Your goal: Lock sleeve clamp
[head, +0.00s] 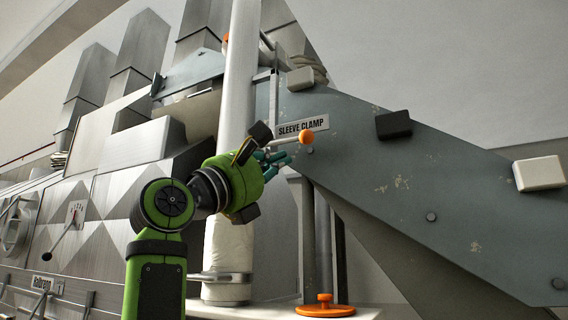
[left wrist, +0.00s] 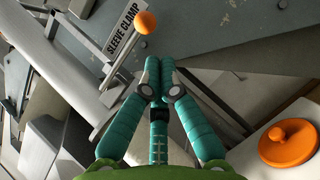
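The sleeve clamp lever is a pale rod with an orange ball knob (head: 306,136). It juts out just below the black-on-white SLEEVE CLAMP label (head: 302,127) on the grey panel. In the left wrist view the knob (left wrist: 145,22) is up and left of the fingertips, with the rod running down to the left. My left gripper (head: 287,159) is just below the knob and rod in the head view, with a small gap to the knob. Its teal fingertips (left wrist: 159,68) come together with nothing seen between them. My right gripper is in neither view.
A white vertical column (head: 237,80) stands behind my left arm. The sloping grey panel (head: 400,180) carries a black block (head: 393,125) and pale blocks. An orange round knob (head: 325,306) is low down, also in the left wrist view (left wrist: 288,143).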

